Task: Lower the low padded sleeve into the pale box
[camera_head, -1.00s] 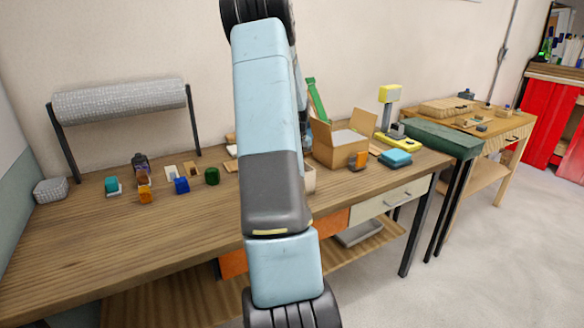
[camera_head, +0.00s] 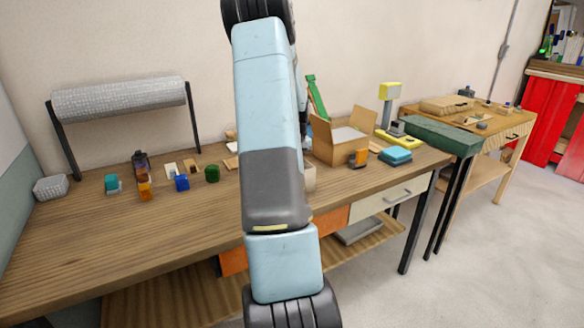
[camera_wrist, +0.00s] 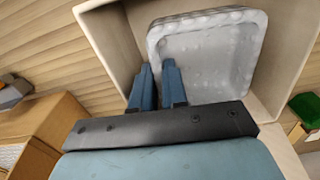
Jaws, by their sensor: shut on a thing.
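In the wrist view, the low padded sleeve (camera_wrist: 208,58) is a pale grey, bubbly, rounded square piece. My gripper (camera_wrist: 156,78) has its two blue fingers close together at the sleeve's near left edge and is shut on it. The sleeve shows within the outline of the pale box (camera_wrist: 107,40), whose walls surround it on several sides. How deep it sits, and whether it touches the bottom, I cannot tell. In the head view, my arm hides the gripper and sleeve; only a sliver of the pale box (camera_head: 310,178) shows beside the arm.
An open cardboard box (camera_head: 338,147) stands right of my arm, with an orange block (camera_head: 358,158) and blue stack (camera_head: 396,155) near it. Small coloured blocks, including a green one (camera_head: 212,174), stand to the left. The bench's front left is clear.

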